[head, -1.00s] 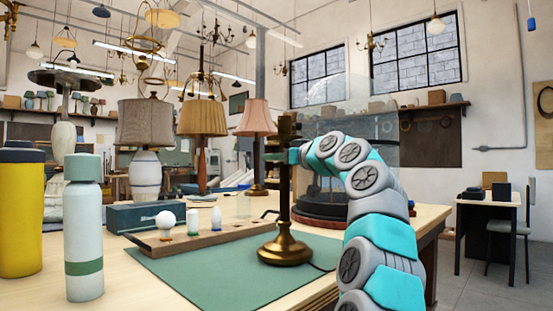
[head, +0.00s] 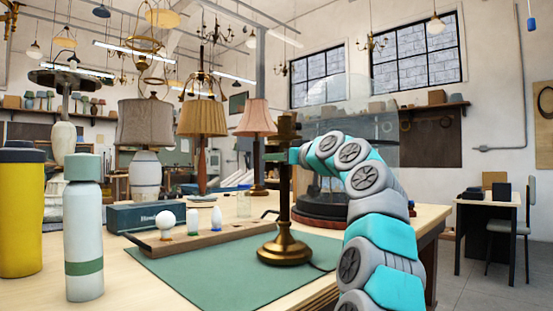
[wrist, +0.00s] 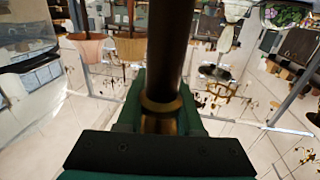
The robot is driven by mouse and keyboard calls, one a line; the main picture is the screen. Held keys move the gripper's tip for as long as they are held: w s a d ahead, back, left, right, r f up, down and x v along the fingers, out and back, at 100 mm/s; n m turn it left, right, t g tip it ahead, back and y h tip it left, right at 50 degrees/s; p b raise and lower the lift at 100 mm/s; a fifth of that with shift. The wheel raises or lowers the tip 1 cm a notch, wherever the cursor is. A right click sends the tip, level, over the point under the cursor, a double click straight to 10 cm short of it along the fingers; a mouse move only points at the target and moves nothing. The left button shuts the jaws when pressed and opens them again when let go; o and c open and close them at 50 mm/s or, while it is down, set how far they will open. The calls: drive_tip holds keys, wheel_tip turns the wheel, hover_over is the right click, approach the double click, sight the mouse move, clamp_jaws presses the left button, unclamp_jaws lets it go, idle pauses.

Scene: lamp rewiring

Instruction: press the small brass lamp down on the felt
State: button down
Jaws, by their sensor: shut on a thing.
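The small brass lamp (head: 284,249) stands upright, with its round base on the green felt (head: 215,278) near the felt's right side. It has a dark stem, a brass top and no shade. My gripper (head: 289,155) reaches in from the right and is shut on the upper part of the lamp, just below its top. In the wrist view, the lamp's dark stem and a brass collar (wrist: 161,103) lie between the green fingers of my gripper (wrist: 160,118). The far finger is partly hidden by the lamp in the head view.
Behind the felt, a wooden tray (head: 205,239) holds several bulbs. A dark blue box (head: 146,217), a pale bottle (head: 84,235) and a yellow bottle (head: 20,215) stand to the left. A glass dome on a dark round base (head: 322,207) stands close behind my arm. The felt's front left is clear.

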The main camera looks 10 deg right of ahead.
drive_tip(key=shift+f, duration=0.45)
idle(1.0)
drive_tip(key=shift+r, duration=0.2)
idle(0.4)
drive_tip(key=shift+c, duration=2.3)
unclamp_jaws()
drive_tip(key=shift+r, duration=0.15)
drive_tip(key=shift+s, duration=0.1)
drive_tip(key=b+v, duration=0.3)
drive_tip(key=v, duration=0.4)
drive_tip(key=shift+s+d, duration=0.15)
drive_tip(key=shift+s, duration=0.1)
